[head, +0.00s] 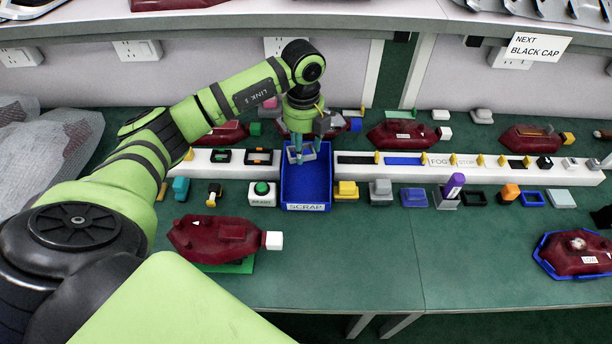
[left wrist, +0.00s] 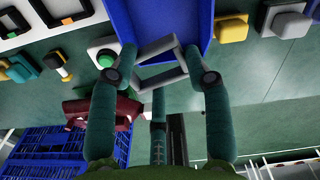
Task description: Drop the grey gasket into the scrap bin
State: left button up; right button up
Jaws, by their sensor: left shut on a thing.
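The grey gasket (left wrist: 160,80) is a thin square frame, held between the fingertips of my left gripper (left wrist: 162,64) in the left wrist view. In the head view my left gripper (head: 302,154) points down over the blue scrap bin (head: 306,192), with the gasket small between its fingers. The bin has a white SCRAP label on its front. The bin also shows behind the gasket in the left wrist view (left wrist: 200,15). The gasket appears tilted and apart from the bin floor; its exact height is hard to tell. My right gripper is not in view.
A green button box (head: 262,193) stands just left of the bin and a yellow block (head: 346,190) just right. A white rail (head: 225,168) with frames and caps runs along the bench. Dark red lamps (head: 212,240) lie in front and behind. The front bench middle is clear.

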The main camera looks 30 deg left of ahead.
pick_arm(q)
notch_tip(320, 180, down, 5)
jog(key=b, duration=0.3)
jog(key=shift+f+b, duration=0.15)
jog(key=shift+b, duration=0.15)
jog(key=o, duration=1.4)
notch_tip(320, 180, up, 12)
jog(key=shift+r, duration=0.1)
